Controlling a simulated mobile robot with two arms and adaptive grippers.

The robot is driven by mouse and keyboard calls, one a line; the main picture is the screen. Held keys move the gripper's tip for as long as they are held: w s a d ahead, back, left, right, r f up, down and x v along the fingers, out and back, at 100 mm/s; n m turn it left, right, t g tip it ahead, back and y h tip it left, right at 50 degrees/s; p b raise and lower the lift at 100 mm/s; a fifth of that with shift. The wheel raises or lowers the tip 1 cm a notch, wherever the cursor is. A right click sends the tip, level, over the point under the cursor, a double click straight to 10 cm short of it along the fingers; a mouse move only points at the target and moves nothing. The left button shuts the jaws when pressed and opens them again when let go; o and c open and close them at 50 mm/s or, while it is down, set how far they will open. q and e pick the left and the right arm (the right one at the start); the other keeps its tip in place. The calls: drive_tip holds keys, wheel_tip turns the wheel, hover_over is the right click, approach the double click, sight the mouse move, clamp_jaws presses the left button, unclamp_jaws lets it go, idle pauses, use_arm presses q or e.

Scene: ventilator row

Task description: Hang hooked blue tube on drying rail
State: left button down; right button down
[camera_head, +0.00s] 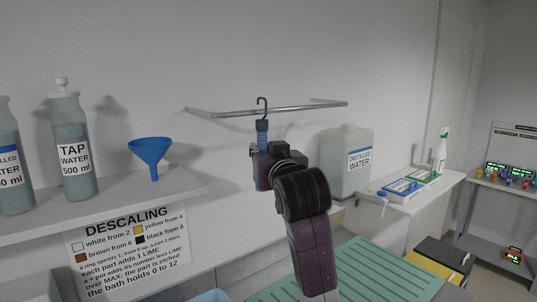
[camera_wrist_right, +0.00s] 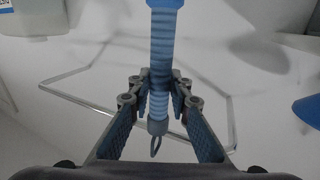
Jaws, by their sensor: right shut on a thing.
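The hooked blue tube (camera_head: 262,132) is upright in the head view, with its dark hook (camera_head: 262,104) at the top. My right gripper (camera_head: 264,151) is shut on it below the hook. In the right wrist view the ribbed tube (camera_wrist_right: 159,60) runs between the fingers (camera_wrist_right: 160,92), its hook (camera_wrist_right: 155,147) toward the bottom of the picture. The metal drying rail (camera_head: 300,108) sticks out from the wall. The hook overlaps the rail's front bar in the head view; I cannot tell whether they touch. My left gripper is out of view.
The left shelf (camera_head: 120,201) holds a blue funnel (camera_head: 151,152), a tap water bottle (camera_head: 76,150) and another bottle. A distilled water canister (camera_head: 346,165) stands right of my gripper. A green ribbed mat (camera_head: 365,275) lies below. The wall around the rail is clear.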

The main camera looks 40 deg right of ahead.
drive_tip(key=shift+w, duration=0.75)
drive_tip(key=shift+w+f+b, duration=0.15)
drive_tip(key=shift+f+b, duration=0.15)
drive_tip(key=shift+f, duration=0.05)
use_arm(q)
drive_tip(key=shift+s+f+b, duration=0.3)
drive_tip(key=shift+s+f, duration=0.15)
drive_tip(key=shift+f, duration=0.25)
use_arm(e)
drive_tip(key=shift+d+f, duration=0.1)
drive_tip(key=shift+f, duration=0.45)
drive_tip(key=c, duration=1.7)
unclamp_jaws()
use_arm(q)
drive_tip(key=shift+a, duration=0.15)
